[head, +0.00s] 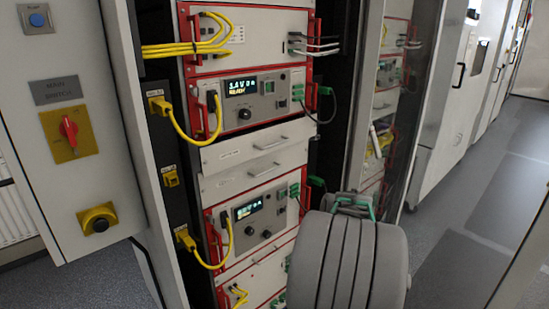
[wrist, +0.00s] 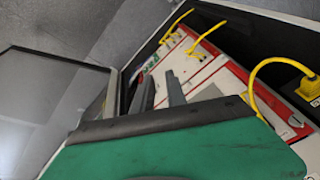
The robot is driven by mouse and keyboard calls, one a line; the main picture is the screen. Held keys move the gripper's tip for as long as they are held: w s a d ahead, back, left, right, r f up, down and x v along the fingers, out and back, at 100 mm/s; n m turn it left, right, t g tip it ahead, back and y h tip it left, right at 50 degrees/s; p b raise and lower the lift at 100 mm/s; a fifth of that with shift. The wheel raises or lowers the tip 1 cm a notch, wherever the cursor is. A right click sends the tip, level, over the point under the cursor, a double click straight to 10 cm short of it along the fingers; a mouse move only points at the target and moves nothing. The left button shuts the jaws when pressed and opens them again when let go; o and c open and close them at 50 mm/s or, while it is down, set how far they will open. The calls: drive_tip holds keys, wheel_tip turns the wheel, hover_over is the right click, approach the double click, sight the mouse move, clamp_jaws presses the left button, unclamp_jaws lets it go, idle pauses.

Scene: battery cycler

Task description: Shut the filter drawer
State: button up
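Two pale drawer fronts with small bar handles sit in the rack between two red-framed units. The upper front (head: 250,149) bears a small label, too small to read, so I cannot tell which is the filter drawer. The lower front (head: 240,180) is just beneath it. The upper one seems to stand slightly proud; how far is unclear. My gripper shows in the wrist view (wrist: 160,88), with two grey fingers apart and nothing seen between them. In the head view my grey arm hides most of it, low and right of the drawers.
Yellow cables (head: 205,138) loop along the rack's left side, and a dark cable (head: 326,112) hangs at its right. A grey panel with a red main switch (head: 69,130) stands at left. Floor (head: 470,220) is open at right.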

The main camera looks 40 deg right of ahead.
drive_tip(key=w+d+r+n+t, duration=0.2)
drive_tip(key=w+d+r+n, duration=0.15)
drive_tip(key=d, duration=0.45)
drive_tip(key=n+t, duration=1)
drive_tip(key=n, duration=1.1)
approach(276, 144)
drive_tip(key=w, duration=0.3)
drive_tip(key=shift+y, duration=0.4)
drive_tip(key=w+p, duration=0.1)
drive_tip(key=w, duration=0.1)
drive_tip(key=w+f+p, duration=0.1)
drive_tip(key=w, duration=0.1)
drive_tip(key=w+f+p, duration=0.1)
drive_tip(key=w, duration=0.2)
drive_tip(key=shift+w+d, duration=0.1)
drive_tip(key=shift+d, duration=0.15)
drive_tip(key=shift+f, duration=0.1)
clamp_jaws()
